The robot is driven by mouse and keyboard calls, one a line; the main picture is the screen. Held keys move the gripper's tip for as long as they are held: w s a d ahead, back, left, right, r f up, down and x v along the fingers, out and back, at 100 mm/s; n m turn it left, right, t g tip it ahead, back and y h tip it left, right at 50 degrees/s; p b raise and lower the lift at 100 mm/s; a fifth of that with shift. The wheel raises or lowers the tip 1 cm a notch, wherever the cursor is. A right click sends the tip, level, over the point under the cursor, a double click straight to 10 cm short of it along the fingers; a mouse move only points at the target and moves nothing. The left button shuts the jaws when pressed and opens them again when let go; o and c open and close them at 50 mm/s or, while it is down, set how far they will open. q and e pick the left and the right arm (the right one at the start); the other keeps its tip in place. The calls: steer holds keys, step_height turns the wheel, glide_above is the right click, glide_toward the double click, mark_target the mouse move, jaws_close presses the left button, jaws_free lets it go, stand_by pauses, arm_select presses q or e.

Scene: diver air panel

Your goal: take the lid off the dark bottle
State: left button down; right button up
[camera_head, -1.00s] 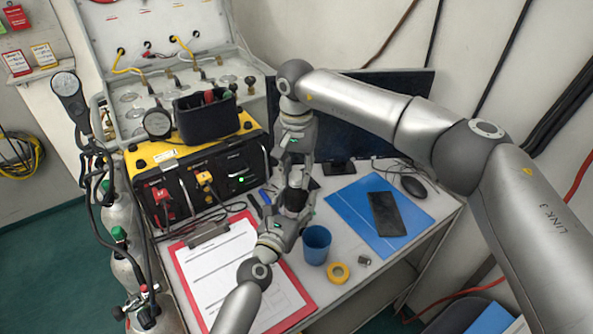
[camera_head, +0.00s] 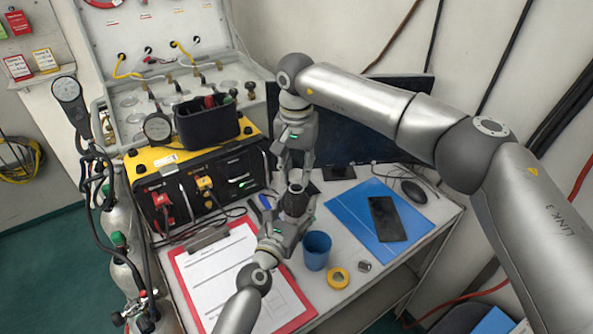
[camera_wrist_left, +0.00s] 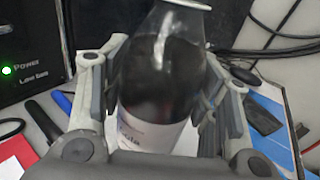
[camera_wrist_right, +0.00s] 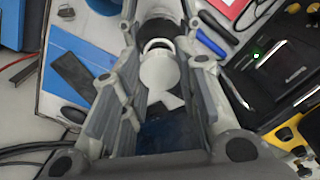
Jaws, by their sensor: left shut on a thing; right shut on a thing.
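The dark bottle (camera_head: 295,203) stands upright between the fingers of my left gripper (camera_head: 293,212), which is shut on it. In the left wrist view the bottle (camera_wrist_left: 158,80) shows a dark body, a pale label low down and a light rim at the top edge. My right gripper (camera_head: 293,172) points down just above the bottle. In the right wrist view it is shut on a round white lid (camera_wrist_right: 160,72). A pale ring, seemingly the bottle's mouth, shows beyond the lid. The lid looks lifted off, but the exact gap is hard to tell.
A blue cup (camera_head: 317,250), a yellow tape roll (camera_head: 339,278) and a red clipboard (camera_head: 235,285) lie close by on the table. A blue folder (camera_head: 350,213) with a dark tablet (camera_head: 386,218) is to the right. The yellow-black air panel box (camera_head: 195,185) stands behind left.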

mark_target(296, 173)
arm_select(q)
steer(key=shift+f, duration=0.15)
arm_select(e)
steer(key=shift+r, duration=0.1)
steer(key=shift+r, duration=1.9)
arm_select(q)
steer(key=shift+c, duration=2.1)
jaws_free()
